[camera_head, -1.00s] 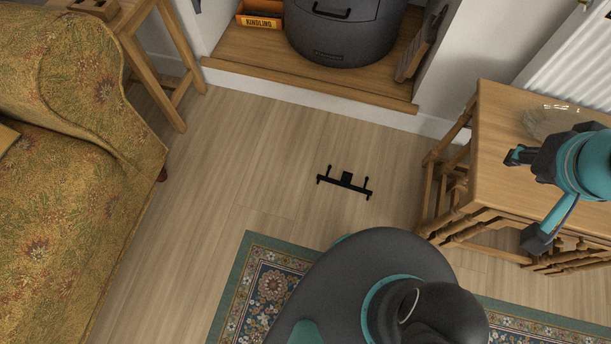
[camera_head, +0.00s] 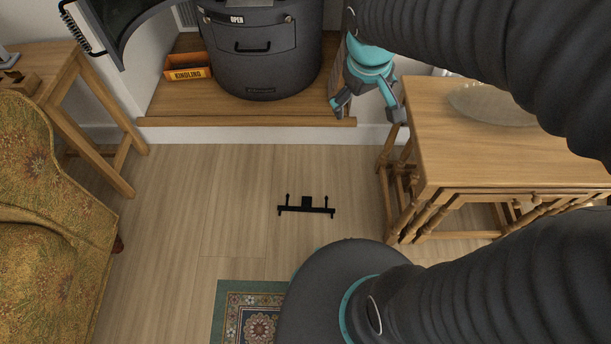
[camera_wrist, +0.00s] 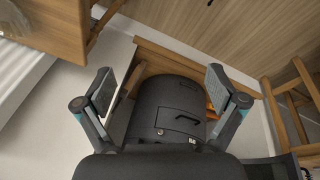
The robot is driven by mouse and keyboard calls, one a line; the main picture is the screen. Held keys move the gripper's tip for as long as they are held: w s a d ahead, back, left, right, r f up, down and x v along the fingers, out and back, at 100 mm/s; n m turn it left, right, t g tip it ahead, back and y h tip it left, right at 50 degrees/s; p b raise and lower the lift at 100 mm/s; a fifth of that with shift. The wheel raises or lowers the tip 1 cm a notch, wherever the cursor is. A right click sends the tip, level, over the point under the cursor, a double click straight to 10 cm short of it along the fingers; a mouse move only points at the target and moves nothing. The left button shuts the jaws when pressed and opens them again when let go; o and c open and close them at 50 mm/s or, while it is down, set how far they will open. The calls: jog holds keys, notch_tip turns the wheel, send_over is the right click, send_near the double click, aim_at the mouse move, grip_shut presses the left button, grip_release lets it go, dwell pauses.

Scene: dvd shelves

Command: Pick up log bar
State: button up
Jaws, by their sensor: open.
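The log bar, a thin black bar (camera_head: 306,209) with short upright posts and a small block at its middle, lies on the wooden floor in the middle of the head view. My gripper (camera_head: 367,108) is open and empty, up and to the right of the bar, in front of the hearth's right end. In the wrist view my gripper's (camera_wrist: 160,90) two fingers stand wide apart, framing the dark stove, with nothing between them.
A grey stove (camera_head: 262,60) and an orange kindling box (camera_head: 188,73) stand on the raised wooden hearth (camera_head: 240,122). A wooden table (camera_head: 450,150) with a glass dish (camera_head: 490,104) is at right. A patterned armchair (camera_head: 50,230) is at left. The floor around the bar is clear.

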jog(key=w+a+f+n+g+h+b, duration=0.15)
jog(key=w+a+f, duration=0.25)
jog(key=f, duration=0.4)
jog(key=w+a+f+n+b, duration=0.1)
jog(key=w+a+f+n, duration=0.2)
jog(key=f, duration=0.5)
jog(key=w+a+f+n+g+b, duration=0.15)
jog(key=w+a+f, duration=0.25)
jog(key=f, duration=0.5)
jog(key=s+a+f+n+h+b, duration=0.1)
jog(key=a+f+n, duration=0.2)
jog(key=f, duration=0.8)
jog(key=s+a+f+n+h+b, duration=0.1)
jog(key=a+f+n, duration=0.2)
jog(key=f, duration=0.9)
jog(key=b, duration=0.1)
send_near(306, 203)
jog(key=shift+w+d+f, duration=0.1)
jog(key=shift+w+f, duration=0.2)
jog(key=shift+f, duration=0.6)
jog(key=shift+s+b+x, duration=0.15)
jog(key=shift+b+x, duration=0.2)
jog(key=shift+x, duration=1.25)
jog(key=shift+s+b+x, duration=0.15)
jog(key=shift+b+x, duration=0.2)
jog(key=shift+x, duration=1.2)
jog(key=shift+d, duration=0.15)
jog(key=shift+r, duration=0.1)
jog(key=c, duration=1.5)
jog(key=shift+c, duration=0.2)
